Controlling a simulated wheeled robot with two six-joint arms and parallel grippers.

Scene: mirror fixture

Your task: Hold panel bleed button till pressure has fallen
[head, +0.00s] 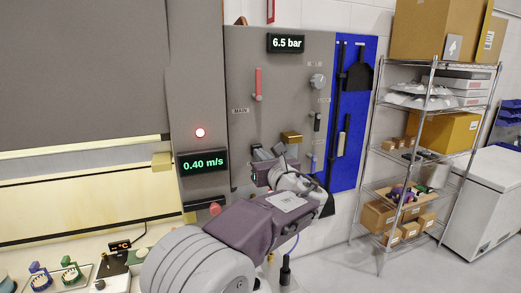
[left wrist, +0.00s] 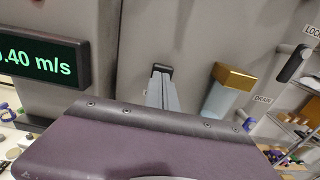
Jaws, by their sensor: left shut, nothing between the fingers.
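The grey panel (head: 247,115) carries a pressure display (head: 286,43) reading 6.5 bar. My left gripper (head: 264,153) is shut and empty, its fingertips at the lower part of the panel. In the left wrist view its closed fingers (left wrist: 162,88) point at the grey surface, left of a brass-coloured block (left wrist: 232,80). That block also shows in the head view (head: 291,137), just right of the fingertips. I cannot make out a bleed button; the gripper hides part of the panel. Whether the fingertips touch anything, I cannot tell. My right gripper is not in view.
A red lever (head: 258,83) marked MAIN, a round knob (head: 317,80) and small handles sit on the panel. A wire shelf (head: 428,110) stands right.

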